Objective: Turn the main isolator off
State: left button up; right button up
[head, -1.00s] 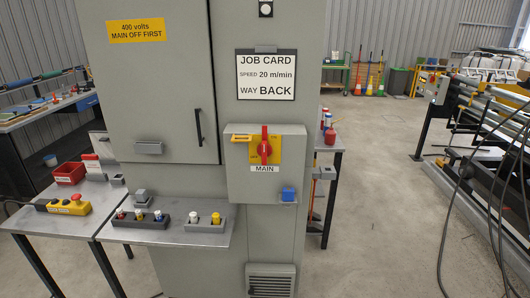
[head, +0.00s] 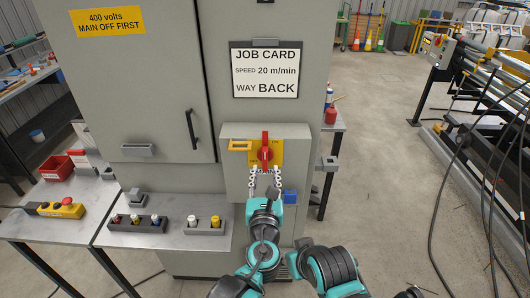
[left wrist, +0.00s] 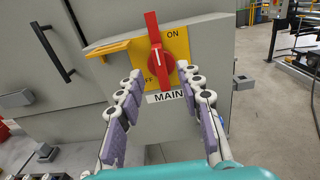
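The main isolator is a red rotary handle (head: 265,150) on a yellow plate (head: 279,151), on the grey box at the cabinet's right front. The handle stands upright, with its upper end beside the ON mark. In the left wrist view the handle (left wrist: 157,50) is ahead, with ON at upper right, OFF at lower left and a MAIN label (left wrist: 168,97) below. My left gripper (head: 266,172) is open and empty, just below the handle. Its fingers (left wrist: 160,85) are spread on either side of the label, apart from the handle.
A yellow hasp (head: 240,145) sticks out left of the plate. A blue padlock-like block (head: 290,196) sits at the box's lower right. A shelf (head: 170,238) with small coloured fuses is at lower left. Open floor lies to the right.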

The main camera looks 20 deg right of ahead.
aim_at(265, 157)
pick_arm(q)
jog(key=b+x, duration=0.1)
jog(key=x, duration=0.6)
jog(key=shift+w, duration=0.15)
grip_shut()
